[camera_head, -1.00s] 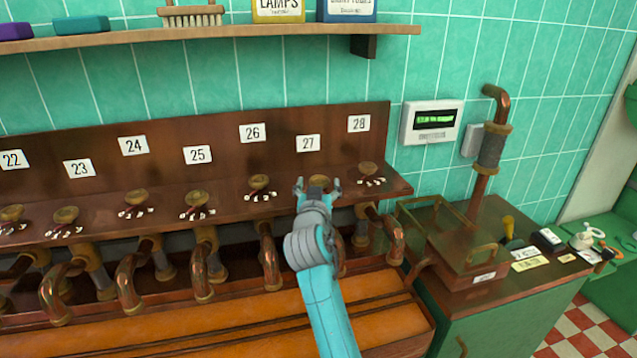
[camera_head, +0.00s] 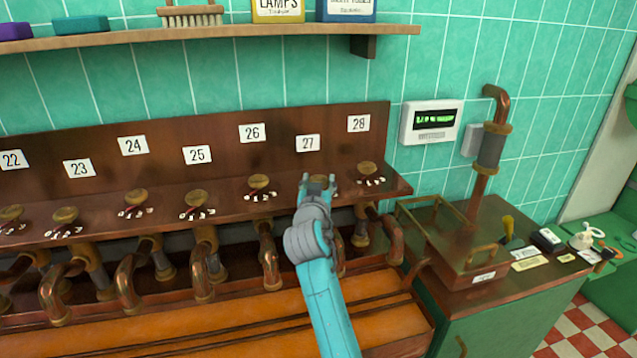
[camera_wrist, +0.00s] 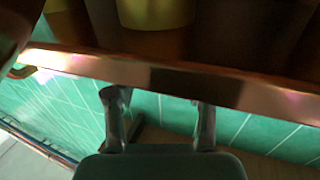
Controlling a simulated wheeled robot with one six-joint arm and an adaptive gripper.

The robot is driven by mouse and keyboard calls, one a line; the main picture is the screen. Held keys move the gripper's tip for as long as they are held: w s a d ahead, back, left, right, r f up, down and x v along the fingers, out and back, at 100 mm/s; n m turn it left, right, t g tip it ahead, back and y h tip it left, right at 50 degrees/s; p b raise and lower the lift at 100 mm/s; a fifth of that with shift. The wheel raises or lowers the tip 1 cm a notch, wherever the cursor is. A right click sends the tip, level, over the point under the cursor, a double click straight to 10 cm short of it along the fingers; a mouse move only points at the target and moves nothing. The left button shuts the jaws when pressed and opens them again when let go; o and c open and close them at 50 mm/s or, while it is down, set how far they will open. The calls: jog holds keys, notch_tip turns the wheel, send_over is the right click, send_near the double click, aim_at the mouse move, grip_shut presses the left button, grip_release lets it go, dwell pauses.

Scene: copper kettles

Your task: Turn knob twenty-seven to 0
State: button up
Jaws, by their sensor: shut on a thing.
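Knob twenty-seven (camera_head: 318,179) is a small brass knob on the sloping copper ledge, below the white label 27 (camera_head: 307,143). My gripper (camera_head: 318,184) is shut on this knob, with one finger on each side of it. The fingers and wrist hide most of the knob and its scale, so its setting cannot be read. In the wrist view my two fingers (camera_wrist: 160,115) stand apart in front of the copper edge (camera_wrist: 180,78); the knob cannot be made out there.
Knob 26 (camera_head: 259,182) is to the left and knob 28 (camera_head: 367,168) close on the right. Bent copper pipes (camera_head: 268,260) hang under the ledge. A wall display (camera_head: 431,122) with green text and a copper box (camera_head: 468,262) are to the right.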

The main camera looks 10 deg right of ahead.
jog(key=shift+a+m+h, duration=0.1)
jog(key=shift+m+h, duration=0.2)
jog(key=shift+h, duration=0.1)
jog(key=shift+w+a+m+g+h, duration=0.1)
jog(key=shift+a+m+g+h, duration=0.05)
jog(key=shift+m+g+h, duration=0.8)
jog(key=shift+w+m+g+h, duration=0.1)
jog(key=shift+m+g+h, duration=1.45)
jog(key=shift+h, duration=0.7)
jog(key=o, duration=1.2)
jog(key=shift+c, duration=0.2)
